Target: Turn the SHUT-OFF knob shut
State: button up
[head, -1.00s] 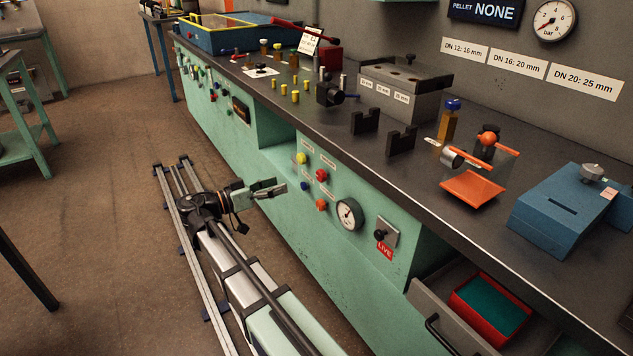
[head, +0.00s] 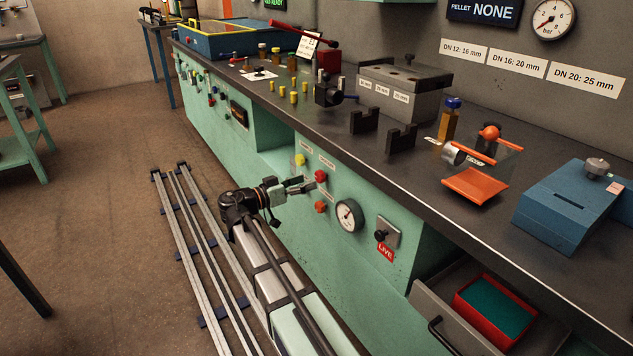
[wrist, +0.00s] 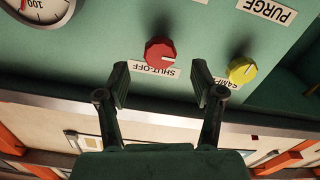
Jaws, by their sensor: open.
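The red SHUT-OFF knob (wrist: 160,53) is on the green bench panel, with its label (wrist: 155,70) beside it in the wrist view, upside down. A pale pointer mark shows on the knob's face. In the head view the red knob (head: 320,176) is just beyond my gripper (head: 307,185). My gripper (wrist: 160,83) is open and empty in the wrist view. Its two fingers point at the panel, with the knob ahead of the gap between them and a little past the tips. I cannot tell whether either finger touches the panel.
The yellow SAMPLE knob (wrist: 242,70) sits close beside the right finger in the wrist view. An open drawer (head: 425,305) juts out at the lower right.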

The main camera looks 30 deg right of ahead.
aim_at(317, 178)
jog(key=shift+w+d+b, duration=0.15)
jog(key=shift+d, duration=1)
jog(key=shift+w+d+b, duration=0.1)
jog(key=shift+d+b, duration=0.05)
jog(key=shift+d, duration=1)
jog(key=c, duration=1.1)
